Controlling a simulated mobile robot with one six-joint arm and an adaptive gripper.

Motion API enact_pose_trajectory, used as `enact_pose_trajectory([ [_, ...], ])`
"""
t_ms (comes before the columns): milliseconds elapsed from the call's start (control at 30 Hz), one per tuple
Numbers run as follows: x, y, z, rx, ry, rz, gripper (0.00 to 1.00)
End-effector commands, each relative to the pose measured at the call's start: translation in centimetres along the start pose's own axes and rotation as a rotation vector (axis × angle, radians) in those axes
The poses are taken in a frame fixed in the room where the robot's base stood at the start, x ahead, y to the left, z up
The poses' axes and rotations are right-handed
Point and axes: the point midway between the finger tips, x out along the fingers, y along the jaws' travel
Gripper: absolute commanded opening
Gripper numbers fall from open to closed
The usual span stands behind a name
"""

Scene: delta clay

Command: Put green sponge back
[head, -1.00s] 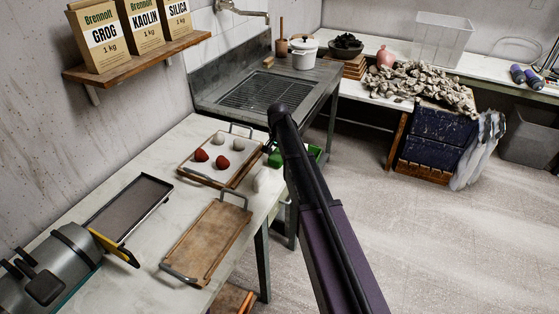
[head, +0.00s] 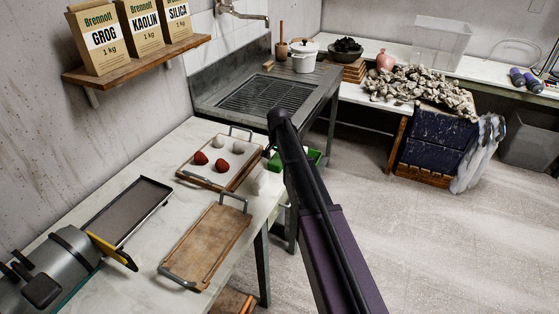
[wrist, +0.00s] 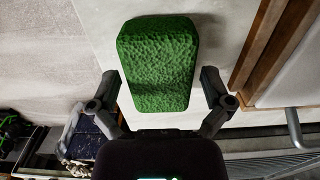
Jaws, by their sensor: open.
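The green sponge (wrist: 157,62) is a rough, rounded block in the wrist view, over the pale worktop with a shadow at its right side. My gripper (wrist: 160,84) is open, with one finger to each side of the sponge's near end. Small gaps show between the fingers and the sponge.
A tray (head: 184,176) with red and pale balls stands on the worktop (head: 153,205) close to the sponge. A brown tray (head: 208,245) lies nearer. A green container (head: 314,156) shows behind my arm. The sink (head: 268,95) is beyond; open floor lies right.

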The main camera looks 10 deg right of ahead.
Motion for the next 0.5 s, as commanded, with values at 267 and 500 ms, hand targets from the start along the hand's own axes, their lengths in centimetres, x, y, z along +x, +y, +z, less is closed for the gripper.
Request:
enact_pose_trajectory([
  [267, -0.2, 0.0, 0.0, 0.000, 0.000, 0.000, 1.00],
  [500, -1.4, 0.0, 0.0, 0.000, 0.000, 0.000, 1.00],
])
